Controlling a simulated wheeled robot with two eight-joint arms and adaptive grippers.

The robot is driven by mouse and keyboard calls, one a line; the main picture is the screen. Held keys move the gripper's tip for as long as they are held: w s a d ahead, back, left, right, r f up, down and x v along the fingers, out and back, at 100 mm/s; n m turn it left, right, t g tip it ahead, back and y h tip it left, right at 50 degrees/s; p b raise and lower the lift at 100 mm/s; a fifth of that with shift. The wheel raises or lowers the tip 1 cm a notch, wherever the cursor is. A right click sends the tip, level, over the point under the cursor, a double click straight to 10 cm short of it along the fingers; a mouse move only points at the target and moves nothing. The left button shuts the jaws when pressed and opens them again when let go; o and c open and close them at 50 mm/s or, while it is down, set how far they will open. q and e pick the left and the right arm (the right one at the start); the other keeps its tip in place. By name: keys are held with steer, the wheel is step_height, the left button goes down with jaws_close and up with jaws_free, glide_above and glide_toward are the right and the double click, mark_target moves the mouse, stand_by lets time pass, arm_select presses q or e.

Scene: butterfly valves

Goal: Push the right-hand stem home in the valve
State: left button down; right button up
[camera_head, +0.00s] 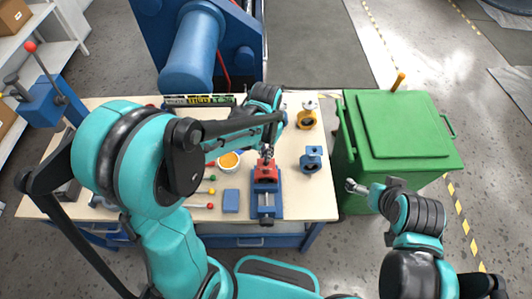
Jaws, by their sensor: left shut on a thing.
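A red valve body (266,173) sits in a blue vise (266,205) near the front middle of the workbench. My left gripper (268,152) reaches down from above, directly over the red valve. It is shut on a small part, which I take to be the stem; the fingers largely hide it. I cannot tell how deep the stem sits in the valve. My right gripper (352,186) is off the bench's right edge, in front of the green bin, away from the valve; its jaw opening is too small to judge.
A blue valve (311,160) and a yellow valve (307,115) stand right of the vise on the workbench (318,205). A blue block (231,201), a yellow-filled bowl (229,160) and ball-ended levers (203,206) lie left. The green bin (400,140) adjoins the right side.

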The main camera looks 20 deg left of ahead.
mark_target(267, 163)
arm_select(q)
steer(key=shift+f+b, duration=1.7)
steer(key=shift+f, duration=0.4)
stand_by(1.0)
steer(key=shift+s+d+f+b, duration=0.25)
steer(key=shift+s+f+b, duration=0.5)
steer(key=shift+f+b, duration=0.35)
stand_by(0.6)
steer(key=shift+r, duration=0.1)
stand_by(0.4)
steer(key=c, duration=1.6)
jaws_free()
steer(key=shift+o, duration=0.3)
steer(key=shift+w+a+f, duration=0.1)
steer(key=shift+w+f, duration=0.1)
steer(key=shift+w, duration=0.25)
steer(key=shift+w+a+f, duration=0.1)
steer(key=shift+w+f, duration=0.1)
steer(key=shift+w, duration=0.2)
steer(key=shift+s+r, duration=0.2)
steer(key=shift+r, duration=0.15)
steer(key=shift+w, duration=0.1)
steer(key=shift+r+p, duration=0.2)
steer(key=shift+p, duration=0.1)
